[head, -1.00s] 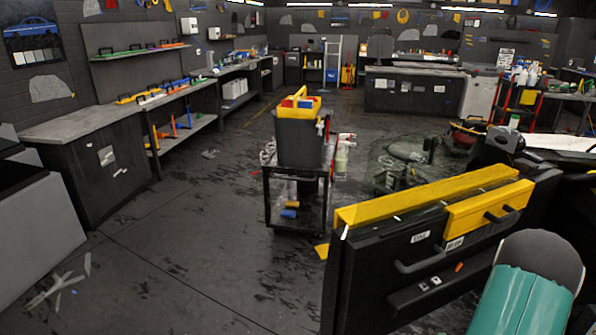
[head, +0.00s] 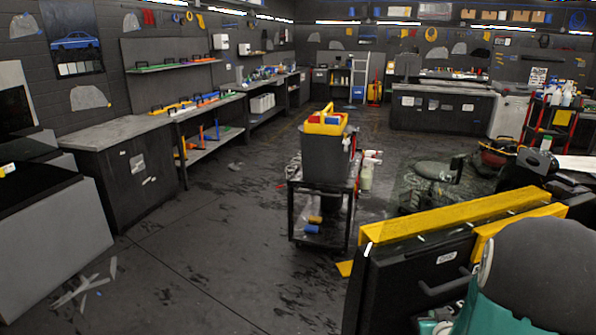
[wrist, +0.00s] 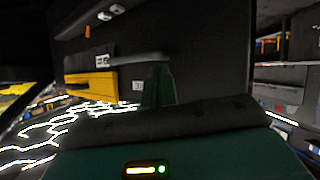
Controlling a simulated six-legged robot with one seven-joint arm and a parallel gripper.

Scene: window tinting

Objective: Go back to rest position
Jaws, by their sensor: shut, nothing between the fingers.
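My gripper (wrist: 158,86) shows in the wrist view as a narrow dark green shape at the middle, shut and empty. A black panel with a dark handle fills the view behind it; I cannot tell whether they touch. In the head view my teal and dark grey arm covers the lower right corner, in front of the black panel (head: 405,285) with its yellow top edge (head: 455,215). My gripper's tips cannot be made out there.
A black cart (head: 322,186) carrying a dark bin (head: 325,158) with a yellow caddy (head: 325,122) stands mid-floor. Workbenches (head: 110,140) line the left wall. A grey slanted panel (head: 50,240) stands at lower left. The floor between is mostly open, with scraps.

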